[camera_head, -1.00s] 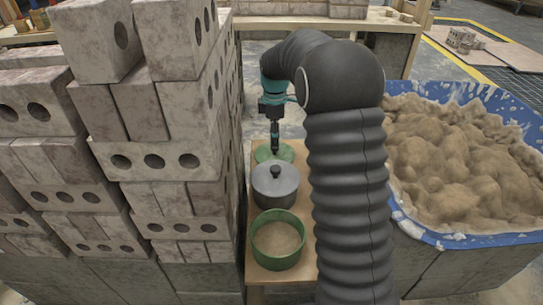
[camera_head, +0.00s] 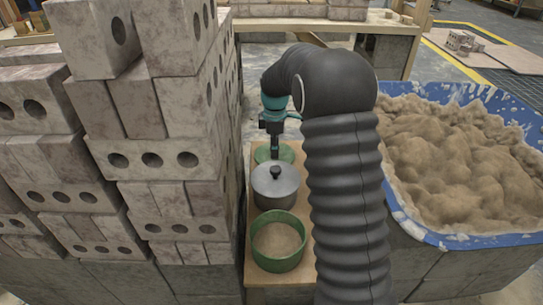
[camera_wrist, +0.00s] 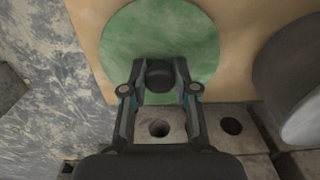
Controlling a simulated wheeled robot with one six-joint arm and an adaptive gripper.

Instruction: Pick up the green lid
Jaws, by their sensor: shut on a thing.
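The green lid (camera_wrist: 185,35) is a round green disc with a dark knob (camera_wrist: 160,75) in its middle. In the head view the green lid (camera_head: 283,152) is at the far end of a narrow wooden board, partly hidden behind my gripper. My gripper (camera_wrist: 159,77) is shut on the knob, with one finger on each side of it. In the head view my gripper (camera_head: 275,148) points down over the lid. I cannot tell whether the lid touches the board.
A grey lidded pot (camera_head: 275,190) and a green tub with sandy filling (camera_head: 278,262) stand on the wooden board (camera_head: 254,272) nearer to me. A tall brick stack (camera_head: 170,130) rises close on the left. A blue trough of mortar (camera_head: 440,240) stands on the right.

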